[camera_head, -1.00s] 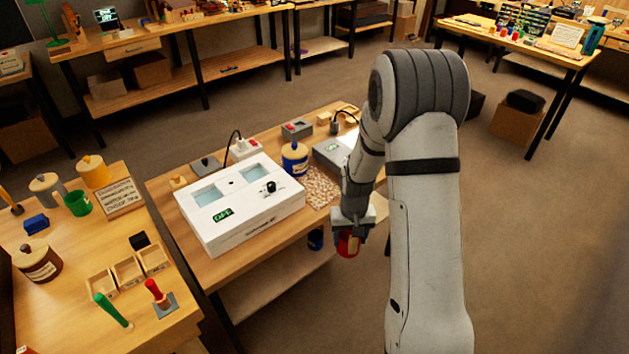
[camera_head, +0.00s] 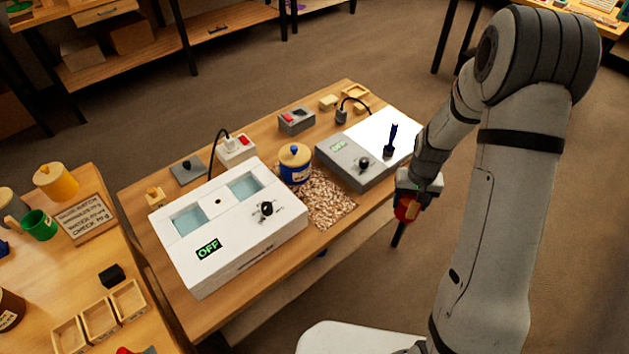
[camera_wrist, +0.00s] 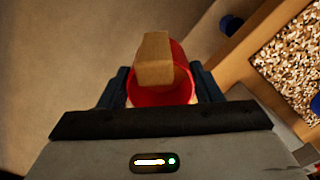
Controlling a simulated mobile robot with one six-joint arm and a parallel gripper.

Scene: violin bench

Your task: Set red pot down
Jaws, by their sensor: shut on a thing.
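The red pot (camera_head: 403,209) is in my gripper (camera_head: 409,198), held off the right front edge of the middle bench, over the floor. In the wrist view the red pot (camera_wrist: 160,92) sits between the two dark fingers of my gripper (camera_wrist: 162,88), which are shut on it. A tan block-like part (camera_wrist: 154,60) shows across its middle. The pot appears clear of any surface. Its underside is hidden.
The middle bench (camera_head: 262,313) carries a white two-basin unit reading OFF (camera_head: 232,226), a blue pot with a tan lid (camera_head: 295,165), a speckled mat (camera_head: 322,200) and a grey-white device (camera_head: 366,150). The mat's front part is bare. A side bench (camera_head: 153,322) stands at left.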

